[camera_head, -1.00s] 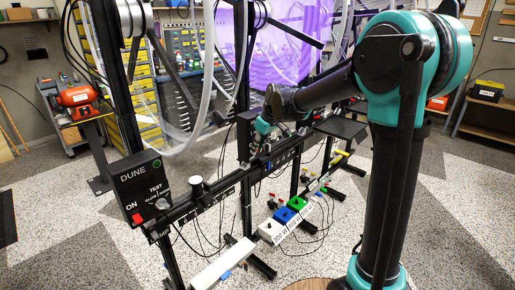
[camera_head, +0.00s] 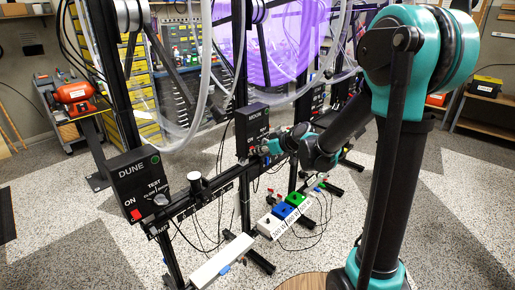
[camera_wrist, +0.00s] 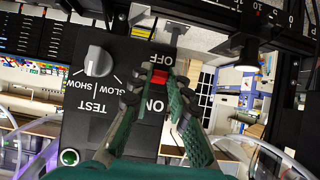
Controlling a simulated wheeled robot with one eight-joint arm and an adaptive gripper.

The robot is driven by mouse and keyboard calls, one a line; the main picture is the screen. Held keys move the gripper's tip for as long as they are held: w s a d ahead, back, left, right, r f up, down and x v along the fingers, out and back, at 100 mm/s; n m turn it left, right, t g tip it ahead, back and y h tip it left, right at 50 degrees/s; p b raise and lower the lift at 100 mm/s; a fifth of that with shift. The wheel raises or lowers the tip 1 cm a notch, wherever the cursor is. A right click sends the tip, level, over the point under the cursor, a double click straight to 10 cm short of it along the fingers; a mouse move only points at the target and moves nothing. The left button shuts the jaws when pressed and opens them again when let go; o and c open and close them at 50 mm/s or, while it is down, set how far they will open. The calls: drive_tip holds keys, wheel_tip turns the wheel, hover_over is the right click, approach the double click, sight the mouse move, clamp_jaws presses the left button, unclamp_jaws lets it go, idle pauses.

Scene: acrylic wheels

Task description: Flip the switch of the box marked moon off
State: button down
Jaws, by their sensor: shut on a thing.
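The black box marked MOON (camera_head: 252,128) stands on the rail near the middle of the head view, with my gripper (camera_head: 268,147) at its lower front. In the wrist view the box face (camera_wrist: 90,130) appears upside down, with a grey knob (camera_wrist: 98,61) and a red switch (camera_wrist: 159,77) between the ON and OFF labels. My gripper (camera_wrist: 157,88) has a fingertip on either side of the red switch and is shut on it. The fingertips hide part of the switch, so its exact position is hard to tell.
A similar black box marked DUNE (camera_head: 140,185), with a red switch, stands at the left on the same rail. A small cylinder (camera_head: 197,182) stands between the boxes. Clear tubes (camera_head: 200,110) hang behind the rail. White, blue and green blocks (camera_head: 285,212) sit lower down.

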drive_tip(key=shift+f+t+y, duration=0.4)
drive_tip(key=shift+t+y, duration=0.1)
drive_tip(key=shift+y, duration=0.2)
drive_tip(key=c, duration=1.4)
unclamp_jaws()
drive_tip(key=shift+c, duration=0.2)
drive_tip(key=v, duration=1.2)
drive_tip(key=shift+f, duration=0.1)
